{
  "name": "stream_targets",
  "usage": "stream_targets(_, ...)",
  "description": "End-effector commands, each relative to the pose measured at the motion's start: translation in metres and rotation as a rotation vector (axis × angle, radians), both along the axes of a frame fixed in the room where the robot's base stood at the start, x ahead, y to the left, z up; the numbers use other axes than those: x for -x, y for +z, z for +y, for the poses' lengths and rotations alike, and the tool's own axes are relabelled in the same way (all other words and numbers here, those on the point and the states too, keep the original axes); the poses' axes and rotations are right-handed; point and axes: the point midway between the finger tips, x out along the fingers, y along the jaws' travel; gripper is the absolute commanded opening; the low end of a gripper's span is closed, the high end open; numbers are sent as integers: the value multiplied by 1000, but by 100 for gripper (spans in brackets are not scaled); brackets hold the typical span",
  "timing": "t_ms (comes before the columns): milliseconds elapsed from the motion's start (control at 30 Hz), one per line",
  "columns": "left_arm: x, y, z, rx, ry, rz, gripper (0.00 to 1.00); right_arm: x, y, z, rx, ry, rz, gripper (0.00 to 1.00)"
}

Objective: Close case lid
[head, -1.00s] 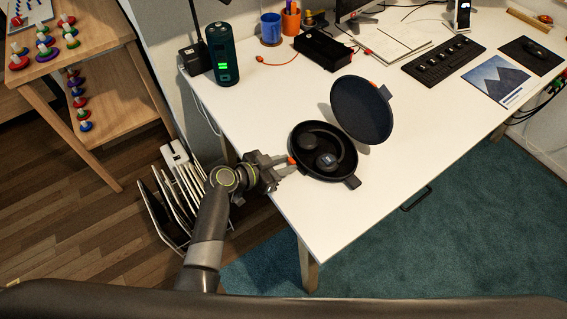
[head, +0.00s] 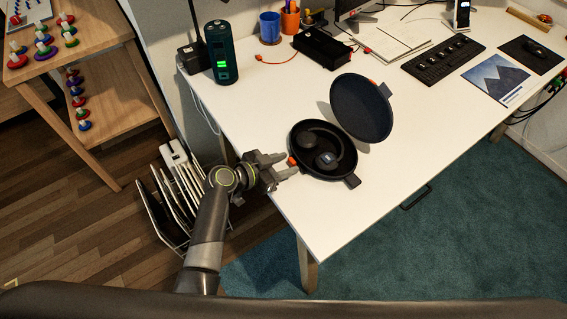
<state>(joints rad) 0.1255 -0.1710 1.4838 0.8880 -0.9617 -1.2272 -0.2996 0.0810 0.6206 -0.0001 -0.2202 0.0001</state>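A round dark case (head: 297,172) lies open on the white desk near its left front edge. Its lid (head: 361,107) stands tilted up and open at the case's back right. Dark headphones (head: 325,150) lie inside the case. My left gripper (head: 286,166) is at the case's left side, close to a small orange tab (head: 292,160) on the rim. Its fingers are apart with nothing visible between them; I cannot tell whether it touches the case. My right gripper is not in view.
The desk (head: 330,220) is clear in front and right of the case. A dark green cylindrical speaker (head: 221,52), a black box (head: 322,47) and blue and orange cups stand behind. A black keyboard (head: 442,58) lies to the right. A white rack (head: 180,190) stands on the floor left.

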Motion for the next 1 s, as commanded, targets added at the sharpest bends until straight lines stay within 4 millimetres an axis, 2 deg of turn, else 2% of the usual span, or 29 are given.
stream_targets(400,0,0,0,0,1,0,45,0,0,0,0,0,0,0)
stream_targets(567,4,3,7,0,1,0,45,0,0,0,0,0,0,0)
stream_targets(733,18,12,25,-2,1,-2,45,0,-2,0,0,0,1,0)
stream_targets(1000,48,31,65,-5,1,-2,45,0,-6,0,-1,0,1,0)
